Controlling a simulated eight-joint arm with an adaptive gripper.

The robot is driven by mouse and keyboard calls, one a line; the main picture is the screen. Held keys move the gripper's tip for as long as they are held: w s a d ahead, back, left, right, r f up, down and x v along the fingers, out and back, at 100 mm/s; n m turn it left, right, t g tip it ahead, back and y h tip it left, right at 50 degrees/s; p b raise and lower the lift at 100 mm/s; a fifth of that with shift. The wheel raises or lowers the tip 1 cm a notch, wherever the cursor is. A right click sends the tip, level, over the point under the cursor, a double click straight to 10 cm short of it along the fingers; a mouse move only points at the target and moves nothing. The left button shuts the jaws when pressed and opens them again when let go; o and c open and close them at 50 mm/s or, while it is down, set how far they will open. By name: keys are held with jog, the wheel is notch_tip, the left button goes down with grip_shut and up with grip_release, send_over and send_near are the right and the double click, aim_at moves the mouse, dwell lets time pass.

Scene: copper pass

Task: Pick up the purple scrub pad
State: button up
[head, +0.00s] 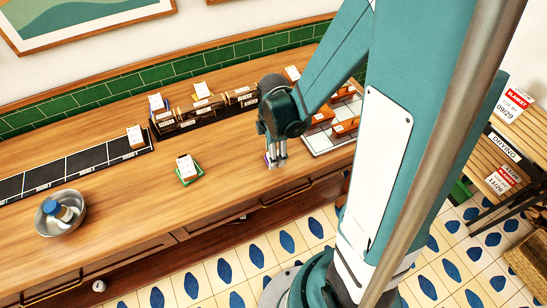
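A small sliver of purple (266,160), likely the purple scrub pad, shows at the left side of my gripper's fingertips near the counter's front edge. Most of it is hidden behind the fingers. My gripper (275,161) points down at the counter there. The view is too small to tell whether the fingers are open or shut, or whether they touch the pad.
A green pad (190,179) with a white card sits to the left on the wooden counter (120,236). A metal bowl (68,226) holds a blue-topped item. A dark rack (202,113) and a white-gridded tray (325,139) stand behind. The counter between bowl and green pad is clear.

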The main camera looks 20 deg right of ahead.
jog(key=shift+f, duration=0.6)
jog(key=shift+c, duration=0.5)
jog(key=c, duration=0.9)
